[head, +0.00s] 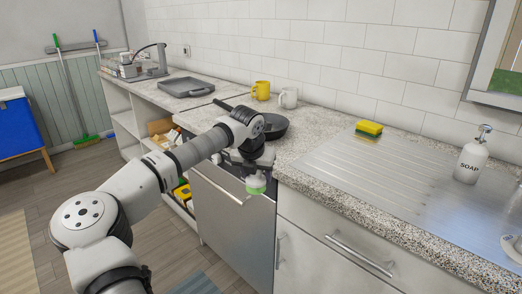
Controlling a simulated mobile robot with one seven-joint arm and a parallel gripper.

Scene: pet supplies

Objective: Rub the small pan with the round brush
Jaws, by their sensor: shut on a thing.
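The small dark pan (274,127) sits on the speckled counter, behind my gripper in the head view. Its near left part is hidden by my arm. My gripper (251,171) points down in front of the counter's edge, to the lower left of the pan. It is shut on the round brush (256,185), which shows a pale green and white round head below the fingers. The brush's upper part is hidden by the gripper. The brush is apart from the pan.
A yellow mug (261,90) and a white mug (288,98) stand behind the pan. A grey square pan (186,87) lies farther left. On the right are a sponge (369,128), a ribbed steel drainboard (345,165) and a soap bottle (471,160).

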